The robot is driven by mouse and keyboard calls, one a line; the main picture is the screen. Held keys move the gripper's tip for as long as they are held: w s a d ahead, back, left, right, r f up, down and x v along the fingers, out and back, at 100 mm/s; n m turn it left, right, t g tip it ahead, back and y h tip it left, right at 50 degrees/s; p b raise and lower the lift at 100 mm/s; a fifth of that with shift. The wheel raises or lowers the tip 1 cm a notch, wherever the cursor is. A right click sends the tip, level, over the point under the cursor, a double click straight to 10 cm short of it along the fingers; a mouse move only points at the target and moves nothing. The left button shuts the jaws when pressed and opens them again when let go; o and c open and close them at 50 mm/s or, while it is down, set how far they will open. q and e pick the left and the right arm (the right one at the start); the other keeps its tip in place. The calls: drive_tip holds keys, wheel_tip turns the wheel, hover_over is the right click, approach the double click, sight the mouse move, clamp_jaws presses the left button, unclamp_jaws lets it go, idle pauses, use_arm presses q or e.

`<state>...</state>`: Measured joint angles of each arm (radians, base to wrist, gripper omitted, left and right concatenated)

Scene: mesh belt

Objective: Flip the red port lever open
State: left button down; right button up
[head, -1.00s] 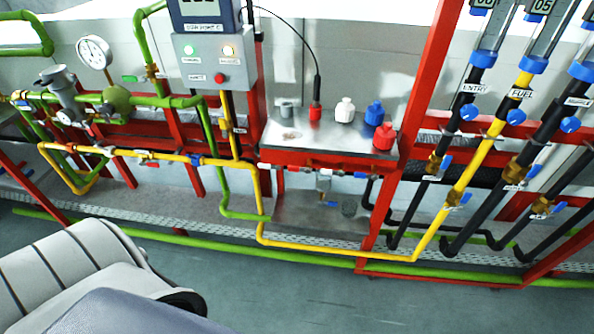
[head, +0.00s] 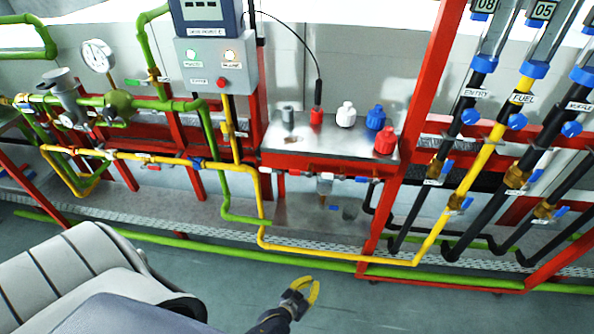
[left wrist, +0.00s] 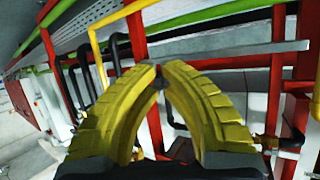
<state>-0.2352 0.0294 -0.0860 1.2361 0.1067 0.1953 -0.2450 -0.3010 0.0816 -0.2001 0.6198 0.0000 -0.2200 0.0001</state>
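Small valves with red and blue handles sit in a row under the front edge of the metal shelf (head: 335,150). A small red handle (head: 293,172) shows at the left of this row; I cannot tell for sure whether it is the port lever or how far it is turned. My left gripper (head: 313,287), with yellow fingers, is low in front of the rack, apart from the valves. In the left wrist view its curved fingertips (left wrist: 158,72) come together with nothing held between them. My right gripper is not in view.
Red, white and blue caps stand on the shelf, including a red one (head: 386,140). A yellow pipe (head: 335,253) and a green pipe (head: 200,245) run low along the rack. A red upright post (head: 425,70) stands right of the shelf.

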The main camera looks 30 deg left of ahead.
use_arm(q)
drive_tip(key=w+a+r+n+t+y, duration=0.15)
drive_tip(key=w+r+t, duration=0.25)
drive_tip(key=r, duration=0.8)
drive_tip(key=w+a+r+n+t+y, duration=0.1)
drive_tip(key=w+a+r+t+y, duration=0.2)
drive_tip(key=r, duration=0.9)
drive_tip(key=s+a+r+n+t+y, duration=0.1)
drive_tip(key=s+a+r+n+y, duration=0.1)
drive_tip(key=r, duration=0.6)
drive_tip(key=s+a+r+n+t+y, duration=0.1)
drive_tip(key=a+r+t+y, duration=0.1)
drive_tip(key=r, duration=0.6)
drive_tip(key=a+y, duration=0.1)
drive_tip(key=y, duration=0.1)
drive_tip(key=shift+s+r+n+y, duration=0.3)
drive_tip(key=shift+s+n+y, duration=0.05)
drive_tip(key=shift+w+r, duration=0.1)
wheel_tip(320, 180, up, 6)
hover_over(297, 171)
drive_tip(key=s, duration=0.1)
drive_tip(key=shift+s+d+f, duration=0.1)
drive_tip(key=shift+d+f, duration=0.05)
drive_tip(key=shift+f, duration=0.5)
drive_tip(key=shift+s+d+f, duration=0.1)
drive_tip(key=shift+d+f, duration=0.1)
drive_tip(key=shift+f, duration=0.5)
drive_tip(key=shift+s+d+f, duration=0.1)
drive_tip(key=shift+d+f, duration=0.05)
drive_tip(key=shift+f, duration=0.5)
